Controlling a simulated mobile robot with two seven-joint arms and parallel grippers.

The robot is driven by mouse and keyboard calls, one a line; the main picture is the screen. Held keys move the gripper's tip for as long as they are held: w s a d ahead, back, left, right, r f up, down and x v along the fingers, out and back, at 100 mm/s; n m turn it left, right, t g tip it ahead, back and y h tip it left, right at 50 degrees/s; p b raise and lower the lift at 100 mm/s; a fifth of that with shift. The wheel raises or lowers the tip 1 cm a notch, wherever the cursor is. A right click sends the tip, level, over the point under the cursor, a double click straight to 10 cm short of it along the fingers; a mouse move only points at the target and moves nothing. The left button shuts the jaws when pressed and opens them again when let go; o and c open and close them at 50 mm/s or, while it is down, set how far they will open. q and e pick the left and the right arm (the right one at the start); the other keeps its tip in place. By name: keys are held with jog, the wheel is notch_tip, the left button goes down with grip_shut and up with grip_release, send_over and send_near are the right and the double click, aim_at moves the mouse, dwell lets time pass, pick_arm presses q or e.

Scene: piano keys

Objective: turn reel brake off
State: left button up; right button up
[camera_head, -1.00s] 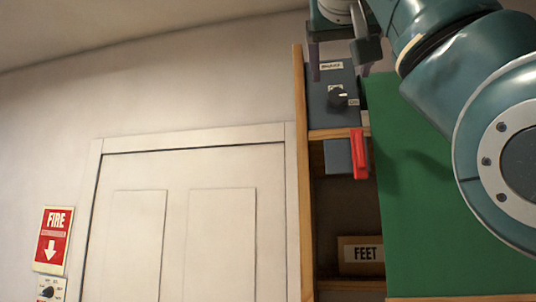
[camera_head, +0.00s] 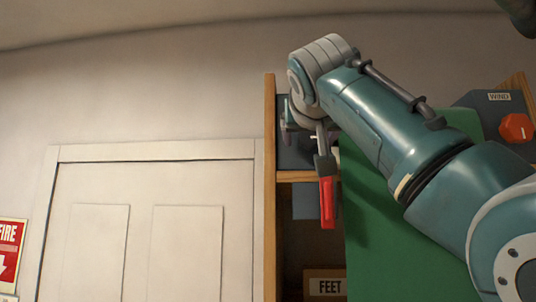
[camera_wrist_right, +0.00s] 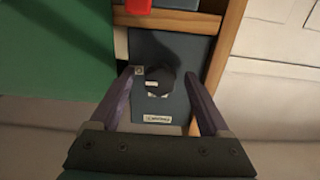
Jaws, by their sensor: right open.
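The brake box is a dark blue panel (camera_wrist_right: 172,50) with a black round knob (camera_wrist_right: 160,82). A white label sits beside the knob and another below it in the right wrist view. The knob has a pale pointer mark. My right gripper (camera_wrist_right: 159,76) is open, its two fingers on either side of the knob; I cannot tell whether they touch it. In the head view the panel (camera_head: 296,158) is mostly hidden behind my right wrist, and the knob is hidden. My left gripper is not seen.
A red handle (camera_head: 327,203) hangs just below the panel. A wooden shelf post (camera_head: 270,190) stands close to the gripper. A green board (camera_head: 375,235) is to the right, with a red knob (camera_head: 515,128) under a WIND label beyond it. A white door (camera_head: 150,220) is left.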

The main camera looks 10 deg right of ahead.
grip_shut()
dwell(0.6)
